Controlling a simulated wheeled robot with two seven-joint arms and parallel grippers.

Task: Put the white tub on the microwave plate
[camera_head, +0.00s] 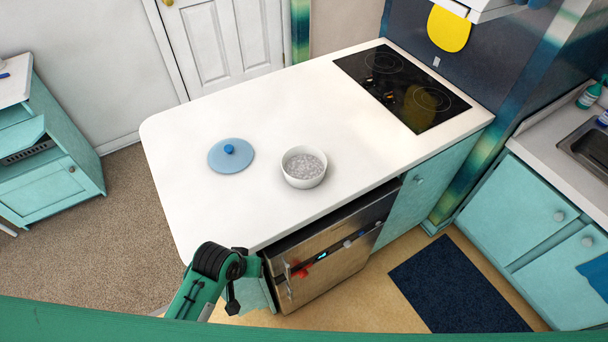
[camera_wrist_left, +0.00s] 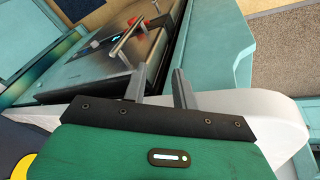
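The white tub (camera_head: 304,167) stands upright and uncovered on the white counter, with a speckled grey inside. My left gripper (camera_wrist_left: 158,82) is open and empty, apart from the handle. In the head view my left arm is low beside the counter's front corner, away from the tub. My right gripper is not in view.
A blue lid (camera_head: 231,156) with a knob lies on the counter (camera_head: 220,110) left of the tub. A black cooktop (camera_head: 401,86) fills the counter's far right end. A dark mat (camera_head: 458,284) lies on the floor before the cabinets. The counter around the tub is clear.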

